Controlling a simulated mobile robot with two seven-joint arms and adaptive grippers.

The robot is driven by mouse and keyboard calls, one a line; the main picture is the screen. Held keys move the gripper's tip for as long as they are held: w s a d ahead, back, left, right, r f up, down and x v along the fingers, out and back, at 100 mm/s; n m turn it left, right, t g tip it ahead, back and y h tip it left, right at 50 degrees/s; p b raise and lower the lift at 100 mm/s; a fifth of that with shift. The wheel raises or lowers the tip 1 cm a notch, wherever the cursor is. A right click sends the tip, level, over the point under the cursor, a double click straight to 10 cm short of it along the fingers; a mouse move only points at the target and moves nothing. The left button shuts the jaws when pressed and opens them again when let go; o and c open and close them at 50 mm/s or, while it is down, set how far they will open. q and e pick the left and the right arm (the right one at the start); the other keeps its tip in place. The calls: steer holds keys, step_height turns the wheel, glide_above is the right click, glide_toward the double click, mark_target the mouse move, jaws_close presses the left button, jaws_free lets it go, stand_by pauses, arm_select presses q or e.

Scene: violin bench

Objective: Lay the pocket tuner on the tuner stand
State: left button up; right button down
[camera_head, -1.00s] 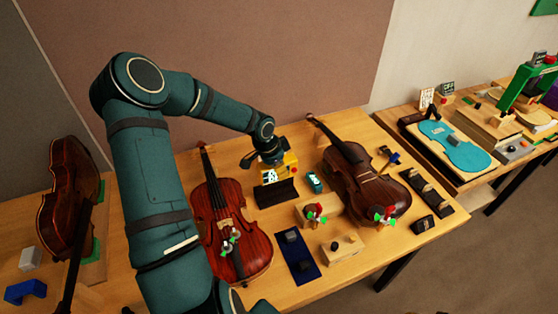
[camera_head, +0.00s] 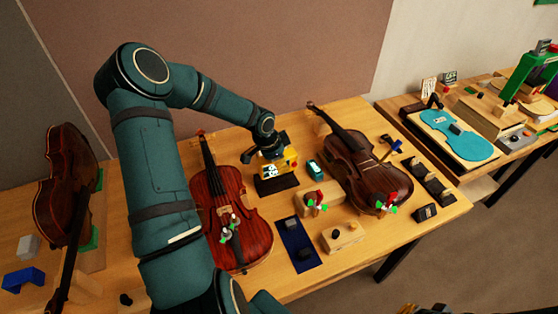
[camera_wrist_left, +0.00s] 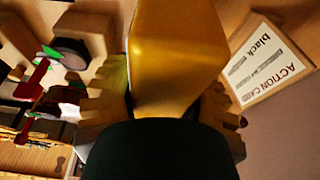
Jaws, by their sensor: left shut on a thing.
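My left gripper (camera_head: 268,152) is shut on the tuner from above and behind. In the left wrist view, the yellow body (camera_wrist_left: 177,60) fills the middle between my tan fingers (camera_wrist_left: 165,105), and the stand cannot be made out. A small dark and yellow part at the bottom edge of the head view may be my right gripper (camera_head: 405,309).
A red violin (camera_head: 245,195) lies left of the stand and a brown violin (camera_head: 370,170) to the right. A small teal item (camera_head: 314,168) is just right of the tuner. Wooden blocks and a dark blue mat (camera_head: 300,258) lie in front. A card (camera_wrist_left: 268,60) shows in the wrist view.

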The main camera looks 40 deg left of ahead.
arm_select(q)
steer(key=shift+f+b, duration=0.8)
steer(key=shift+f, duration=0.5)
stand_by(0.8)
steer(key=shift+f+b, duration=0.9)
steer(key=shift+f, duration=0.5)
steer(key=o, duration=1.2)
steer(key=shift+o, duration=0.2)
steer(key=v, duration=1.2)
steer(key=shift+d, duration=0.1)
